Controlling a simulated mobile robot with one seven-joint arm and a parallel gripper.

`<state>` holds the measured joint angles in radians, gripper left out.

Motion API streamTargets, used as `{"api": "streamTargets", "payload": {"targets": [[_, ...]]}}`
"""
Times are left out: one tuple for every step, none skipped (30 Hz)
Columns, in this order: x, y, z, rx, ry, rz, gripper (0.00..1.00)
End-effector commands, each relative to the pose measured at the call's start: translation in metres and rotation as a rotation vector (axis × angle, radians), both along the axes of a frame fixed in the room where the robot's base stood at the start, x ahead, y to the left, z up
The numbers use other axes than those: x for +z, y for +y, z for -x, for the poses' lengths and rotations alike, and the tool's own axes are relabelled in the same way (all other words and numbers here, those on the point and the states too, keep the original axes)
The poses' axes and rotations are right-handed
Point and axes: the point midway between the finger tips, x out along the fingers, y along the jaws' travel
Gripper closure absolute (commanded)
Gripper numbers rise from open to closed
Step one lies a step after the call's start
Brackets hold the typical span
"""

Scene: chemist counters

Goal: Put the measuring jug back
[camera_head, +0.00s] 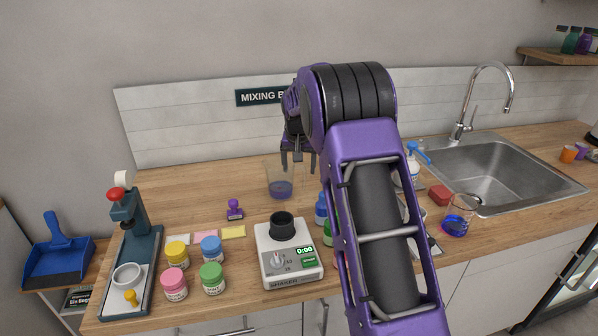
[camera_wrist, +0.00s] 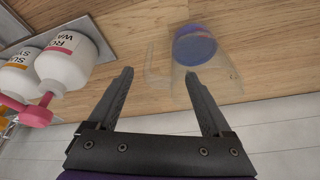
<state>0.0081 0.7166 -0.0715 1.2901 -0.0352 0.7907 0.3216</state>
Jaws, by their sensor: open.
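A clear measuring jug (camera_head: 279,186) with blue-purple liquid in its bottom stands on the wooden counter below the wall sign. My gripper (camera_head: 298,165) is open and points down beside the jug's upper right side in the head view. In the wrist view the jug (camera_wrist: 205,60) lies ahead of my gripper (camera_wrist: 159,74), mostly right of centre. The right finger overlaps the jug's clear wall; I cannot tell whether they touch. Nothing is held. A second clear vessel (camera_head: 459,216) with blue liquid stands at the sink's front left corner.
A shaker (camera_head: 290,262) stands in front of the jug, with several coloured jars and a press (camera_head: 137,235) to the left. White pump bottles (camera_wrist: 68,62) are left of my gripper in the wrist view. The sink (camera_head: 500,172) is at right.

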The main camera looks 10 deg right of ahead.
Motion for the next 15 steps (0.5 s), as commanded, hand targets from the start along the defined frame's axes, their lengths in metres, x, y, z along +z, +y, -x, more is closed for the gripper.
{"api": "streamTargets", "payload": {"targets": [[0.013,0.001,0.003,0.0,-0.004,0.0,0.17],[0.019,0.002,0.006,0.0,-0.004,0.0,0.17],[0.028,0.003,0.009,0.0,-0.004,0.0,0.17],[0.033,0.003,0.011,0.0,-0.003,0.0,0.17],[0.04,0.004,0.013,0.0,-0.003,0.0,0.17],[0.048,0.005,0.016,0.0,-0.003,0.0,0.17],[0.053,0.005,0.018,0.0,-0.002,0.0,0.17],[0.059,0.006,0.02,0.0,-0.003,0.0,0.17],[0.065,0.006,0.023,0.0,-0.002,0.0,0.17],[0.069,0.007,0.024,0.0,-0.001,-0.001,0.17],[0.073,0.007,0.025,0.0,-0.002,0.0,0.17],[0.077,0.008,0.027,0.0,-0.002,0.0,0.17],[0.08,0.008,0.028,0.0,-0.001,0.0,0.17],[0.082,0.008,0.029,0.0,0.0,0.0,0.17],[0.084,0.008,0.03,0.0,0.0,0.0,0.17]]}}
